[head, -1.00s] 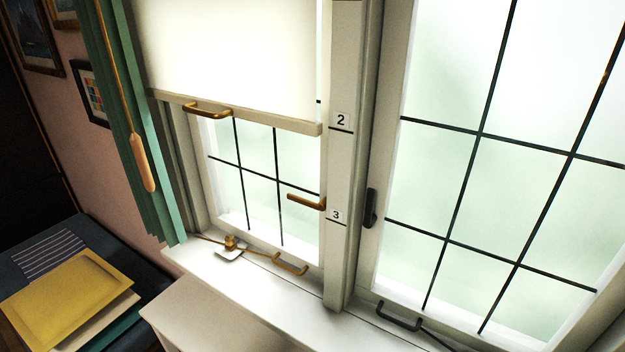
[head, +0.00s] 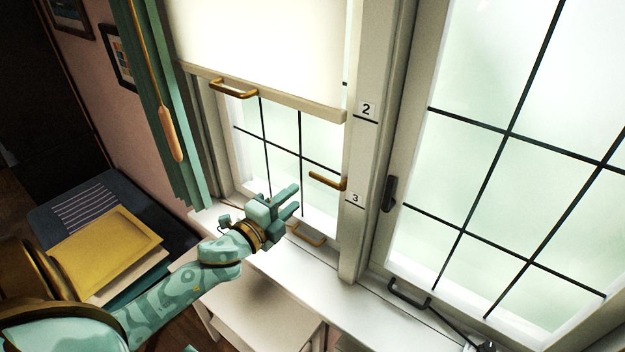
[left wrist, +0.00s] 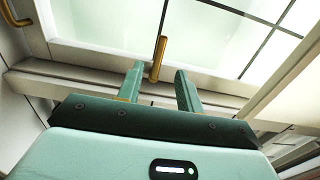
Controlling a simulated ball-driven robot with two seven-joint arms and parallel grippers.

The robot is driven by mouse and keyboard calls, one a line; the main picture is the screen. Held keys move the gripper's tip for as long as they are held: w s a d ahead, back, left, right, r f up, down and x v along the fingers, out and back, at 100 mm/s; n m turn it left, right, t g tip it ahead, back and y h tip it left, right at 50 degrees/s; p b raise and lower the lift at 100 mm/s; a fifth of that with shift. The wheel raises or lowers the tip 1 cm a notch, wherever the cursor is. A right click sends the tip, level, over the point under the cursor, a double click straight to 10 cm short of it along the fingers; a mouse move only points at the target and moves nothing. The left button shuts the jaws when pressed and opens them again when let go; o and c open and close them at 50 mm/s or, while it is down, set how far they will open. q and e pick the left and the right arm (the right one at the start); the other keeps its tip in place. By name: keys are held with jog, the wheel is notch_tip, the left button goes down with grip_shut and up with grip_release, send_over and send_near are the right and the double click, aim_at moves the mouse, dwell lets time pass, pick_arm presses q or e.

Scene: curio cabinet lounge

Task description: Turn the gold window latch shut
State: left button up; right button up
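The gold window latch (head: 328,181) sits on the right-hand frame of the left window, by the label 3. Its bar points left across the glass, roughly level. My left gripper (head: 297,197) is open and empty, to the left of and slightly below the latch in the head view. In the left wrist view the latch (left wrist: 160,55) shows beyond and between the two spread fingertips (left wrist: 160,70). I see no contact between them. My right gripper is not in view.
A gold pull (head: 308,236) is low on the left window, just below my gripper. A cream blind (head: 262,50) with a gold handle (head: 233,89) hangs above. A dark handle (head: 389,194) is on the right window. A yellow folder (head: 105,240) lies at left.

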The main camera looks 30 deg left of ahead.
aim_at(316, 178)
pick_arm(q)
jog(key=w, duration=0.8)
jog(key=shift+d, duration=0.3)
grip_shut()
